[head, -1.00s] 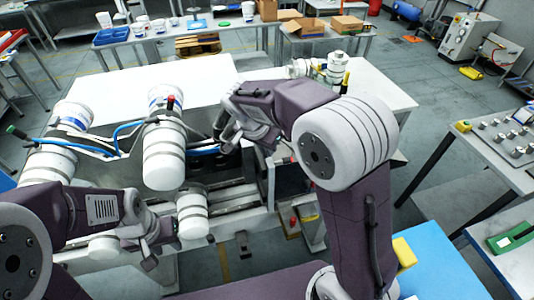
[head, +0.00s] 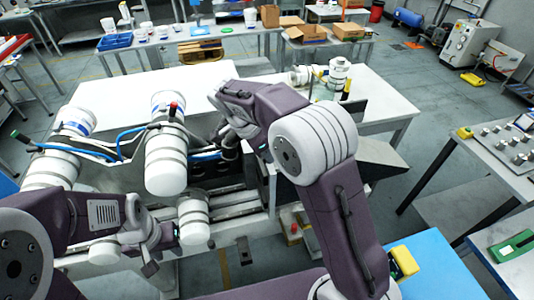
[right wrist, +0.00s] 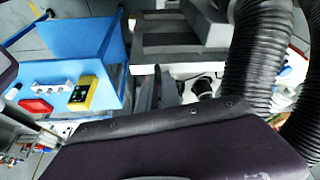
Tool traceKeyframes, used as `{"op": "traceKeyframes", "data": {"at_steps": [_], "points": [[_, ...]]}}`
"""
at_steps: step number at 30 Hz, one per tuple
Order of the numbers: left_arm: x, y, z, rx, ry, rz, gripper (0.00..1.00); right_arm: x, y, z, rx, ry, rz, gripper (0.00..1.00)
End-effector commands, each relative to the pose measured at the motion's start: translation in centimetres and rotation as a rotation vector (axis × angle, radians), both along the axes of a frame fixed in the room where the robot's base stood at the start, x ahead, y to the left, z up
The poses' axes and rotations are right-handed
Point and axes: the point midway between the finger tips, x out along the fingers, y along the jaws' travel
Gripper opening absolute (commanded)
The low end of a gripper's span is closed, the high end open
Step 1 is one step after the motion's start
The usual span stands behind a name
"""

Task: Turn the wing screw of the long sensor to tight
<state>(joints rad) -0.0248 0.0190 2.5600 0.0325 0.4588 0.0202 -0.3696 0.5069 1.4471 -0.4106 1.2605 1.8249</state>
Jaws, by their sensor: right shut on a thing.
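My right gripper (head: 230,136) is low over the machine (head: 122,178), just right of the blue hose (head: 204,155), and partly hidden under my right forearm. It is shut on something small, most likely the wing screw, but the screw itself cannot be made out. In the right wrist view its dark fingers (right wrist: 163,90) point up, left of a small black and white round part (right wrist: 206,86). The long sensor cannot be told apart behind my arm. My left gripper (head: 158,258) hangs at the machine's front; its fingers are too unclear to tell open from shut.
Large white cylinders (head: 166,160) with hoses stand close to the left of my right gripper. A white tabletop (head: 150,85) lies behind. Thick black corrugated hoses (right wrist: 262,60) run beside the right wrist. A grey bench with knobs (head: 490,150) stands at the right.

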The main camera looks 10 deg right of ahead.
Motion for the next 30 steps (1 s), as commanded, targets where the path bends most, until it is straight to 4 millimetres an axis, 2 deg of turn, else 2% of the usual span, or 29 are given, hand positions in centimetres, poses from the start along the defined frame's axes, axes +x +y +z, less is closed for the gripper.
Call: {"op": "traceKeyframes", "data": {"at_steps": [11,14,15,25,30], "points": [[0.0,0.0,0.0,0.000,0.000,0.000,0.36,0.1,0.0,0.1,0.000,-0.004,-0.004,0.00],[0.0,0.0,0.0,0.000,0.000,0.000,0.36,0.1,0.0,0.1,0.000,-0.004,-0.003,0.28],[0.0,0.0,0.0,0.000,0.000,0.000,0.36,0.1,0.0,0.1,0.000,-0.004,-0.003,0.30],[0.0,0.0,-0.1,0.000,0.000,0.000,0.36,0.0,0.2,0.4,0.001,-0.003,-0.002,0.30],[0.0,0.0,-0.7,0.000,0.000,0.000,0.36,-0.2,1.5,3.6,0.003,-0.007,-0.001,0.30]]}}
